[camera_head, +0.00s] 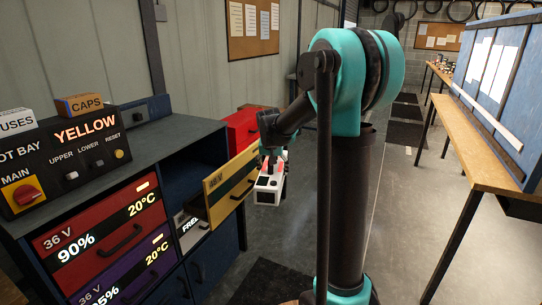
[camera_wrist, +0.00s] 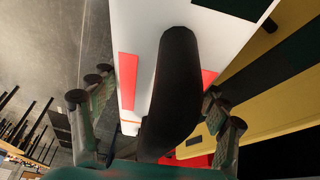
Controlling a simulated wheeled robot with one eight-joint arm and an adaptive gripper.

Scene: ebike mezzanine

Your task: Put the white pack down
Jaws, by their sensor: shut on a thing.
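The white pack (camera_head: 268,191) hangs in my gripper (camera_head: 272,162), in front of the cabinet and close to the right edge of the open yellow drawer. In the wrist view the white pack (camera_wrist: 136,30) fills the middle, with red stripes, a dark panel and a thick black handle (camera_wrist: 175,85). My gripper (camera_wrist: 160,112) has its fingers on either side of the handle and is shut on the pack. The exact contact of the fingertips is hidden. The pack's underside and any gap to the drawer front cannot be judged.
The yellow drawer front (camera_head: 232,187) stands out from the blue cabinet (camera_head: 132,150). Red (camera_head: 97,234) and purple (camera_head: 130,278) fronts sit left of it. A red box (camera_head: 242,127) stands behind. A long wooden bench (camera_head: 480,155) is at right. Grey floor (camera_head: 405,195) lies open between.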

